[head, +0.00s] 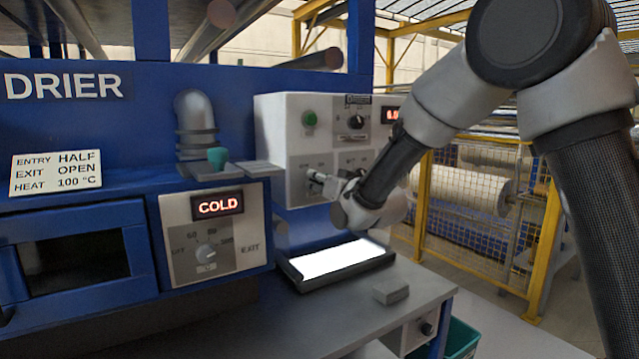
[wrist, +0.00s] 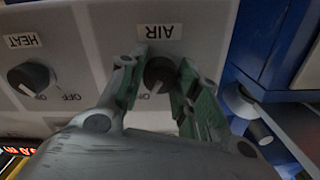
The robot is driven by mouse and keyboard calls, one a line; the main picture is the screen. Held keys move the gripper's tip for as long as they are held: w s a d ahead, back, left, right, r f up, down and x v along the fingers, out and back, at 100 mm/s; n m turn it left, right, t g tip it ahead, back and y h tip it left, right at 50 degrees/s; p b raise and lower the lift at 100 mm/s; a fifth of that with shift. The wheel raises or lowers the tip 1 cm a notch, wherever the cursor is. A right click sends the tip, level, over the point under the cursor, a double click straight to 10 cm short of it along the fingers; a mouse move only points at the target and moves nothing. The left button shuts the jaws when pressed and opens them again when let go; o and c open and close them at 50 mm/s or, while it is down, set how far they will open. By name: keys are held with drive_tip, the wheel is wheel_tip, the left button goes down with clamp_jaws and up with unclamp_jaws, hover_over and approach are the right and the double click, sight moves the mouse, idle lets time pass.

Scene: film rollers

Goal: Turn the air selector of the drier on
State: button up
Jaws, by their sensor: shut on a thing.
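The AIR selector (wrist: 158,72) is a dark round knob on a light grey panel, under its AIR label, which reads upside down in the wrist view. My gripper (wrist: 162,76) is shut on this knob, with a greenish-grey finger on each side. The fingers partly cover the knob and its position marks, so I cannot tell which mark it points to. In the head view my gripper (head: 318,183) reaches the lower left panel of the grey control box (head: 275,130) on the blue drier (head: 240,90); the AIR knob is hidden there.
The HEAT selector (wrist: 32,76) sits beside the AIR panel. Above are a green button (head: 310,118) and another dial (head: 355,119). A COLD display (head: 218,205) with an EXIT dial (head: 207,252) is at lower left. A lit tray (head: 340,260) lies below my gripper.

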drive_tip(key=o, duration=1)
drive_tip(key=v, duration=1.2)
